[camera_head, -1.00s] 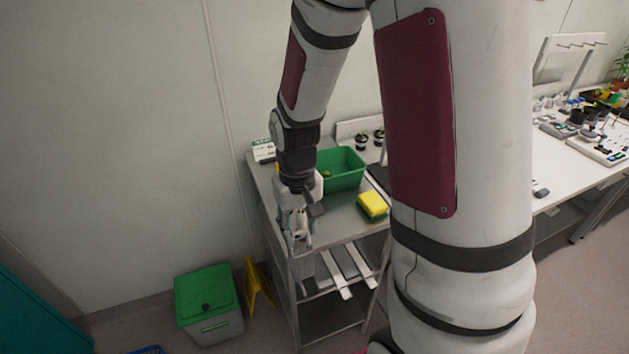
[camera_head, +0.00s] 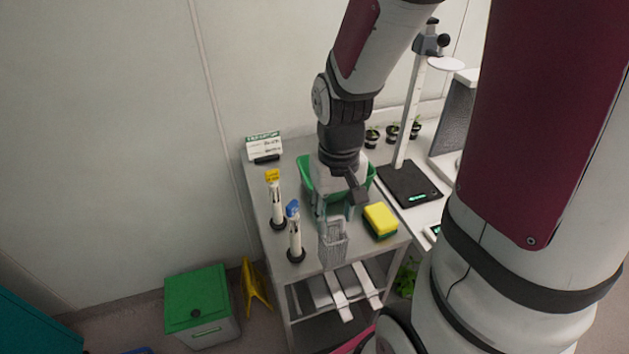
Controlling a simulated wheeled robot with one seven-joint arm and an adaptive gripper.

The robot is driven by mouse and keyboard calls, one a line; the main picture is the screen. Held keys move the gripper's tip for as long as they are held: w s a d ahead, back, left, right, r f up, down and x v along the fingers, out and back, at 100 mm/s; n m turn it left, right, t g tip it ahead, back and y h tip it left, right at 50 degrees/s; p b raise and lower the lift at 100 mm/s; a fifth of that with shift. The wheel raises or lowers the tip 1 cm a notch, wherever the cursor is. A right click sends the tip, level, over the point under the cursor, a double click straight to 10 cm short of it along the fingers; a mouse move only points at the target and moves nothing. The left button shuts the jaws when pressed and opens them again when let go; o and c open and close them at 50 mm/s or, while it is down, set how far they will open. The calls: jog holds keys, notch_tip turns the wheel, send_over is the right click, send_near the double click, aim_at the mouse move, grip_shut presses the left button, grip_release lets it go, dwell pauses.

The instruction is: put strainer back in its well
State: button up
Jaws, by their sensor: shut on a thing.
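A grey wire-mesh strainer (camera_head: 333,244) hangs below my gripper (camera_head: 335,213) near the front edge of the steel cart top (camera_head: 262,202). My gripper is shut on the strainer's upper part and points down; my wrist hides the exact grip. The strainer looks upright. I cannot tell its height above the cart top. I cannot make out a well for it. A green tub (camera_head: 307,178) stands on the cart behind my gripper, which hides most of its inside.
Two upright tubes on dark bases, one yellow-topped (camera_head: 273,177) and one blue-topped (camera_head: 293,211), stand left of the strainer. A yellow-green sponge (camera_head: 380,220) lies right of it. Behind are a sign (camera_head: 264,147), small potted plants (camera_head: 392,133) and a stand on a black plate (camera_head: 408,186).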

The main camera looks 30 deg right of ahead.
jog(key=b, duration=0.1)
jog(key=w+b, duration=0.1)
jog(key=shift+w+d+f+b, duration=0.1)
jog(key=shift+d+f+b, duration=0.15)
jog(key=shift+b, duration=0.1)
jog(key=shift+a+f+b, duration=0.1)
jog(key=shift+f+b, duration=0.05)
jog(key=shift+b, duration=0.95)
jog(key=w+d+f, duration=0.2)
jog(key=w, duration=0.4)
jog(key=w+d+f, duration=0.2)
jog(key=w+d, duration=0.1)
jog(key=w, duration=0.3)
jog(key=shift+f+p, duration=0.3)
jog(key=shift+f, duration=0.1)
jog(key=o, duration=1.3)
jog(key=shift+c, duration=0.2)
